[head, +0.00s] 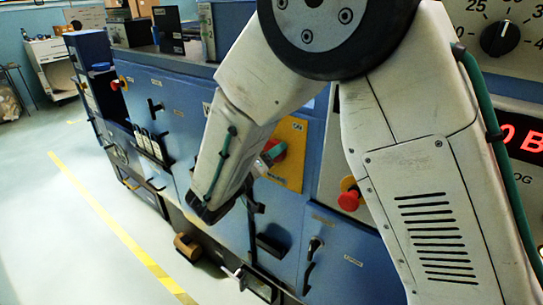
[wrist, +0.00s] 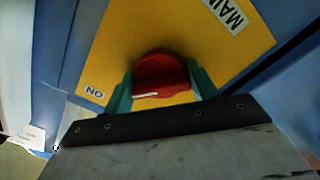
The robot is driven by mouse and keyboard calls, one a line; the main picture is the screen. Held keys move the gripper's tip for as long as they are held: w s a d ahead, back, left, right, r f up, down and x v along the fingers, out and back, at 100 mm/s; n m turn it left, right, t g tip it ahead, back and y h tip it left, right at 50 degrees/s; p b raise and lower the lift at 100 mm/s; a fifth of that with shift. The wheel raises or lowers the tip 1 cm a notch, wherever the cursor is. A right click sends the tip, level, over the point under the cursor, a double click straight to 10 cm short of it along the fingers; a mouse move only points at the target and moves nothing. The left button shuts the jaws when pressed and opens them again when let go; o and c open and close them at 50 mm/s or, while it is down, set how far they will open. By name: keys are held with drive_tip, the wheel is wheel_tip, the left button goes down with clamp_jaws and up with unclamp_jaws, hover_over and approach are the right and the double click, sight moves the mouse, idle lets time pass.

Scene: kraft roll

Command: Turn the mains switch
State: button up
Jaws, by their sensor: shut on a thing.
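The mains switch is a red knob (wrist: 160,70) on a yellow plate (wrist: 225,45), seen close in the wrist view. A white mark shows on the knob's near edge. One label on the plate reads ON, upside down in this view; another begins with MAIN and is cut off. My gripper (wrist: 162,86) is shut on the knob, one green finger on each side of it. In the head view the yellow plate (head: 291,168) is on the blue cabinet front, and my gripper (head: 268,157) shows at the red knob, partly hidden by my arm.
A red mushroom button (head: 348,201) is right of the plate, low and close to my arm. Black handles (head: 154,107) stick out of the cabinet front at left. The floor at left is open, with a yellow line (head: 110,228) along it.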

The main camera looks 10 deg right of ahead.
drive_tip(key=shift+o, duration=0.2)
drive_tip(key=shift+m, duration=0.5)
drive_tip(key=o, duration=1)
drive_tip(key=shift+c, duration=0.2)
drive_tip(key=shift+a, duration=0.1)
drive_tip(key=v, duration=0.7)
drive_tip(key=shift+s+a, duration=0.25)
drive_tip(key=shift+s, duration=0.1)
